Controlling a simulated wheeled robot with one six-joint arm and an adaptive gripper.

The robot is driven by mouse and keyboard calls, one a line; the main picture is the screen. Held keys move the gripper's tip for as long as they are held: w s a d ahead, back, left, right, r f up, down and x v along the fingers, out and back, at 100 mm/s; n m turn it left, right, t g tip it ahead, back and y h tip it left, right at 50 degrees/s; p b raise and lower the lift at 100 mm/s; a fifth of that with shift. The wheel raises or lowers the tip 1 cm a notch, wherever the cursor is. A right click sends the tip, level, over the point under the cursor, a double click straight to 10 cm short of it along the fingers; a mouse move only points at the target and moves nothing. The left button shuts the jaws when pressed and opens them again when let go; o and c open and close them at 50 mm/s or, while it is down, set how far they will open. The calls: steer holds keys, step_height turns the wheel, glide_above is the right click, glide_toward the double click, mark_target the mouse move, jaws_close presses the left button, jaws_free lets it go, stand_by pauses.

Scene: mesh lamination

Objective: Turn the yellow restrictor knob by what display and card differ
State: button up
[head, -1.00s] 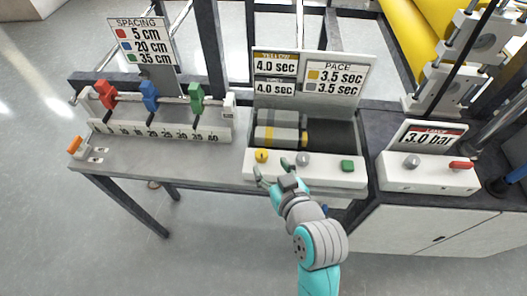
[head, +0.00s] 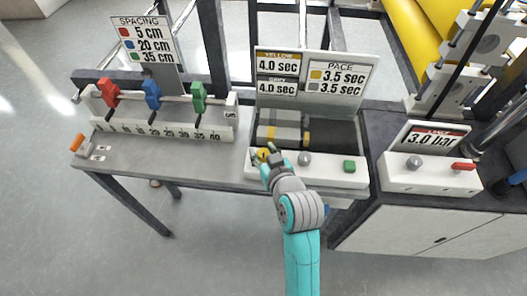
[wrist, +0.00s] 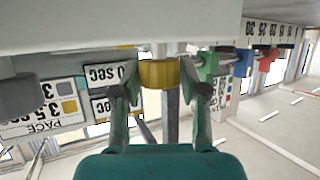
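The yellow knob (head: 263,153) sits at the left end of the white control panel's front. My gripper (head: 264,158) is at this knob. In the wrist view, which is upside down, the yellow knob (wrist: 158,74) lies between the two fingers of my gripper (wrist: 162,88), with a gap on each side; the gripper is open. The display (head: 277,74) reads yellow 4.0 sec above and grey 4.0 sec below. The PACE card (head: 339,78) reads 3.5 sec beside a yellow square and 3.5 sec beside a grey one.
A grey knob (head: 304,159) and a green button (head: 349,166) are to the right on the same panel. A 3.0 bar unit (head: 430,176) with a red lever stands further right. Red, blue and green sliders (head: 152,95) are on the left bench.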

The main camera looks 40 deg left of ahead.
jaws_close()
steer(key=n+g+y, duration=0.1)
steer(key=n+g, duration=0.1)
steer(key=shift+w+d+g, duration=0.1)
steer(key=shift+g, duration=0.2)
steer(key=shift+n+g+y, duration=0.5)
steer(key=shift+n+g, duration=1.2)
steer(key=o, duration=0.6)
jaws_free()
